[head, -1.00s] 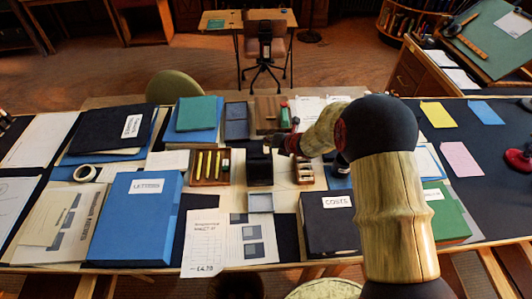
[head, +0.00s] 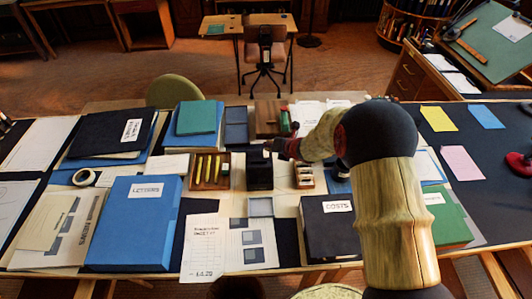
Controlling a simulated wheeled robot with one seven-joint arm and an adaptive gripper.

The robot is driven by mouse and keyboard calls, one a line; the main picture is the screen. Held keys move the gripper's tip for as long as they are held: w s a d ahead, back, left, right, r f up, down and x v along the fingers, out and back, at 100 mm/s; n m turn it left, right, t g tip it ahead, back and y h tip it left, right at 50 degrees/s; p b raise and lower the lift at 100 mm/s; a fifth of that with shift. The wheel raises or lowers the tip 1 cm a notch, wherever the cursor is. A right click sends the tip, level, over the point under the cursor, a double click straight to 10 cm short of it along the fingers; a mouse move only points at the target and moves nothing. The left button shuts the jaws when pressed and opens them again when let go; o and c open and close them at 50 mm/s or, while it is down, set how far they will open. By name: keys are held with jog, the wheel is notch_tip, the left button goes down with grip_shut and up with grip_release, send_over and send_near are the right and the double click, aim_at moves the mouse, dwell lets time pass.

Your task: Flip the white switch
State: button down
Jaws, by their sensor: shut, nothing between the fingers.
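My gripper (head: 270,146) is shut and empty. It reaches in from the right, and its tip is just above the back of a small black box (head: 259,176) near the middle of the table. I cannot tell whether it touches the box. I cannot make out a white switch clearly; it may be too small or hidden by the gripper. A pale grey square piece (head: 261,207) lies just in front of the black box.
A wooden tray with yellow sticks (head: 210,171) is left of the black box, and a small wooden holder (head: 304,176) is right. A blue LETTERS box (head: 135,223) and a dark COSTS box (head: 331,229) stand nearer. Books and papers crowd the table (head: 480,205).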

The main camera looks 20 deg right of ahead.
aim_at(268, 154)
jog(key=shift+f, duration=0.1)
dwell(0.5)
jog(key=shift+f+b, duration=0.3)
jog(key=shift+b, duration=0.3)
jog(key=shift+f, duration=0.25)
dwell(0.5)
jog(key=shift+r, duration=0.1)
jog(key=shift+r, duration=0.5)
jog(key=shift+s+r+p, duration=0.2)
jog(key=shift+r+p, duration=0.65)
jog(key=shift+r, duration=0.45)
jog(key=shift+s+r+p, duration=0.2)
jog(key=shift+r+p, duration=0.65)
jog(key=shift+r, duration=0.4)
